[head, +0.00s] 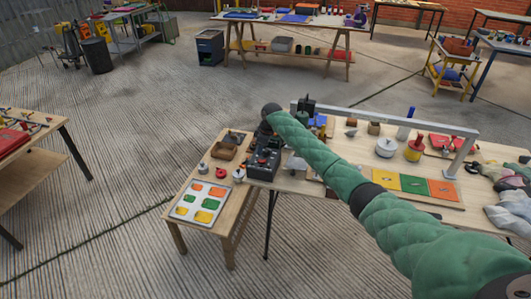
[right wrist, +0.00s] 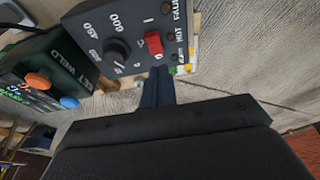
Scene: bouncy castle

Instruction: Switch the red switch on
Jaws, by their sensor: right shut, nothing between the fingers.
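The red switch (right wrist: 153,42) is a small red rocker on a dark grey control box (right wrist: 95,18) in the right wrist view, between marks "I" and "0". A black round knob (right wrist: 117,48) sits beside it. My right gripper (right wrist: 160,72) is shut and empty, its dark fingertips just below the switch at the panel's edge. I cannot tell whether they touch the panel. In the head view the dark box (head: 263,166) stands on the wooden table, with my right gripper (head: 264,143) above it. My left gripper is out of view.
A second panel (right wrist: 40,80) with orange and blue knobs stands beside the box. A tray of coloured cards (head: 201,202) lies on the low side table. A grey metal frame (head: 400,114) spans the main table.

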